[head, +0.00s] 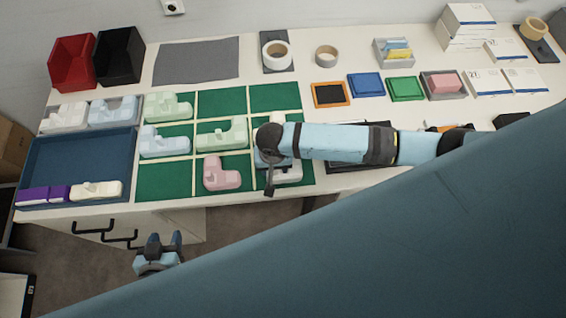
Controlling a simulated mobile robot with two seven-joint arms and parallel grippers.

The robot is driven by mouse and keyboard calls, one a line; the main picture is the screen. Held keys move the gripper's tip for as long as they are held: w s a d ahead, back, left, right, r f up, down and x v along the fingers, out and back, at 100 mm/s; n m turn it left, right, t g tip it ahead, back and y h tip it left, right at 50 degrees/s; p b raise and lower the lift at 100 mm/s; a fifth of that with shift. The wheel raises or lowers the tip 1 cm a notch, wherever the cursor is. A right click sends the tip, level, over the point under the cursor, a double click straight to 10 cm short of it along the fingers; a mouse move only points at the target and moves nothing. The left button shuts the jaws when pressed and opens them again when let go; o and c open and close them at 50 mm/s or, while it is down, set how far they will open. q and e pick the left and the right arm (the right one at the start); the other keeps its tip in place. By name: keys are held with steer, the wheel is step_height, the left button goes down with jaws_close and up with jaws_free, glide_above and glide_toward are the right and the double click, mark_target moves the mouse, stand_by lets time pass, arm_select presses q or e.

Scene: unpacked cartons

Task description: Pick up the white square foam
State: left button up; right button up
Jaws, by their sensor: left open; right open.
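Several pale foam pieces lie on the green gridded mat (166,181). A whitish foam piece (289,176) is in its lower right cell, partly hidden by my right gripper (269,172), so its full shape cannot be told. A light blue piece also shows in part there. My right gripper is open, over or beside these pieces; contact cannot be told. My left gripper (165,241) is open and empty, in front of the table edge.
A pink piece (221,174) and pale green piece (222,134) lie left of my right gripper. Red (73,62) and black (119,57) bins stand at the back left. Tape rolls, coloured pads and white boxes (466,26) fill the back right. My own arm hides the lower right.

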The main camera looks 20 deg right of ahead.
steer(key=shift+f, duration=0.4)
jaws_close()
step_height(320, 180, up, 20)
steer(key=shift+b, duration=0.45)
